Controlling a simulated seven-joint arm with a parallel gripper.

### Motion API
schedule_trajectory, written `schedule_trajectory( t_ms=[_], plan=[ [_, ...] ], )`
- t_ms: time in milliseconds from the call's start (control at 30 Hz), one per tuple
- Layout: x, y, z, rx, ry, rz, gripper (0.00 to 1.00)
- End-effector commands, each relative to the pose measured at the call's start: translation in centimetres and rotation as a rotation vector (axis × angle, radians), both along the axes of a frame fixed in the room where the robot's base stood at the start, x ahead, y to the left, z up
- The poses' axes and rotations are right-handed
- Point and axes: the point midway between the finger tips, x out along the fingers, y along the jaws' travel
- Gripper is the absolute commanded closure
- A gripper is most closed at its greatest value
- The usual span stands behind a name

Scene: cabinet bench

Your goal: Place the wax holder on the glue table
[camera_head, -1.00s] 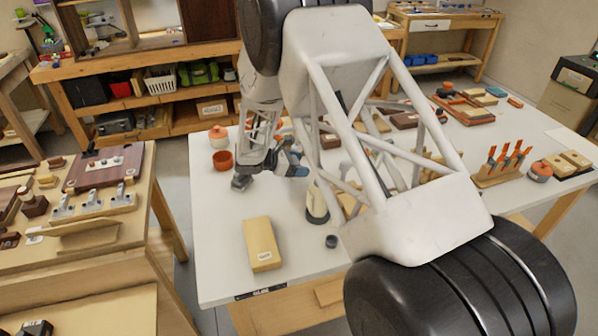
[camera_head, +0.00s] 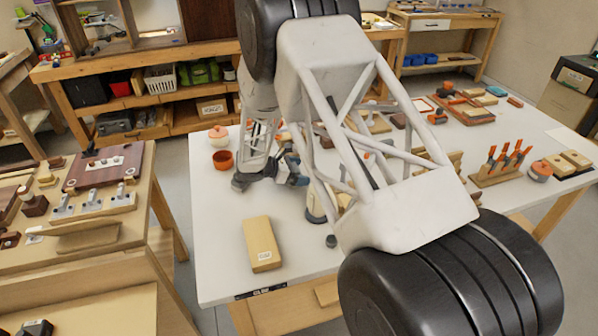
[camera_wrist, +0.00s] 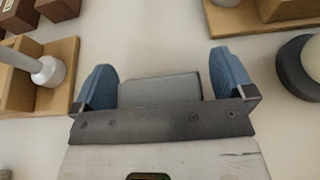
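The glue table is the large white table (camera_head: 215,230), with a dark label that seems to read "GLUE" on its front edge. My gripper (camera_wrist: 163,88) has its two blue fingers spread wide, low over a pale surface. A flat grey block-like shape (camera_wrist: 160,90) lies between the fingers; a narrow gap shows at the right finger, and I cannot tell whether it is a part of my gripper. In the head view my gripper (camera_head: 296,170) is small and partly hidden by my arm over the table's left-middle part. I cannot identify the wax holder with certainty.
A cream labelled block (camera_head: 262,243) lies near the table's front left. An orange pot (camera_head: 222,161) and a lidded jar (camera_head: 218,135) stand at the back left. A wooden stand with a white rod (camera_wrist: 45,72) flanks my left finger; a dark round-based item (camera_wrist: 296,75) is at right.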

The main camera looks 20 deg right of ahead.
Motion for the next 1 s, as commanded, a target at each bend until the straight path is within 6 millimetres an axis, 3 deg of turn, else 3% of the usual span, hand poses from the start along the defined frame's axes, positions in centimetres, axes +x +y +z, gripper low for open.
schedule_trajectory(
  t_ms=[300,467,1000],
  plan=[
    [0.0,0.0,0.3,0.0,0.0,0.0,0.0],
    [0.0,1.0,0.7,0.0,0.001,0.001,0.0],
    [0.0,8.2,3.6,0.0,-0.001,0.002,0.0]
  ],
)
